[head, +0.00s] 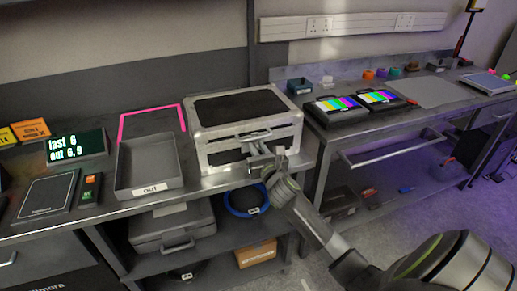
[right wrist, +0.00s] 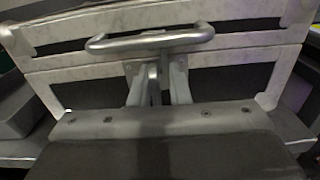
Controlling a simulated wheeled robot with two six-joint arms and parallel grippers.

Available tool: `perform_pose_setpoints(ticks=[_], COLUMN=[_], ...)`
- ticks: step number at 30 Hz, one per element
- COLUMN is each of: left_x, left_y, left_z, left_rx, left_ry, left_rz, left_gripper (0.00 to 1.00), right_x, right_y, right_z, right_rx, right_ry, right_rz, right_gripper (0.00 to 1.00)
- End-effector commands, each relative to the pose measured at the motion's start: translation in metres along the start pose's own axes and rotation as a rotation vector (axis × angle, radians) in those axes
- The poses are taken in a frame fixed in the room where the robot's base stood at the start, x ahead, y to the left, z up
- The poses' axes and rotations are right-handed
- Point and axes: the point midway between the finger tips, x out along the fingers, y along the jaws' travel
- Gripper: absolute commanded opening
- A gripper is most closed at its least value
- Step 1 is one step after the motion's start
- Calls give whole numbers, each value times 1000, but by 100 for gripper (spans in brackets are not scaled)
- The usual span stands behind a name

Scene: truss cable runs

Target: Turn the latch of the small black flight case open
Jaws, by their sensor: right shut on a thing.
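The small black flight case (head: 243,104), with black panels and silver edging, stands shut on the bench. Its front also fills the top of the right wrist view (right wrist: 75,88). A bar handle (right wrist: 150,41) spans its front. My right gripper (head: 262,152) is at the middle of the case front, just below the handle. In the right wrist view its fingers (right wrist: 158,82) are shut on a narrow grey upright piece, which appears to be the latch (right wrist: 154,78). The fingers partly hide it, so its turn angle is hard to tell. My left gripper is in neither view.
Left of the case are a grey tray (head: 139,190) marked OUT, a pink outline (head: 150,108) and a display (head: 78,147). Two colour-bar screens (head: 338,106) lie on the right bench. A grey case (head: 172,229) and blue cable coil (head: 244,211) sit on the lower shelf.

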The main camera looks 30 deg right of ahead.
Motion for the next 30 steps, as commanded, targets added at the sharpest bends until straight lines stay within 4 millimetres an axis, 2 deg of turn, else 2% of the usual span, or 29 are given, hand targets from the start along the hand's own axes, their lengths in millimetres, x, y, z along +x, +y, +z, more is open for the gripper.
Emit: perform_pose_setpoints(ticks=[11, 30], left_x=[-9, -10], left_y=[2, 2], left_z=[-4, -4], left_rx=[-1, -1], left_ry=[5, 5], left_rz=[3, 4], left_gripper=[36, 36], right_x=[-1, 0], right_y=[1, -4], right_z=[0, -3], right_rx=[245, 851], right_ry=[2, -1], right_rz=[6, 11], right_gripper=[0, 0])
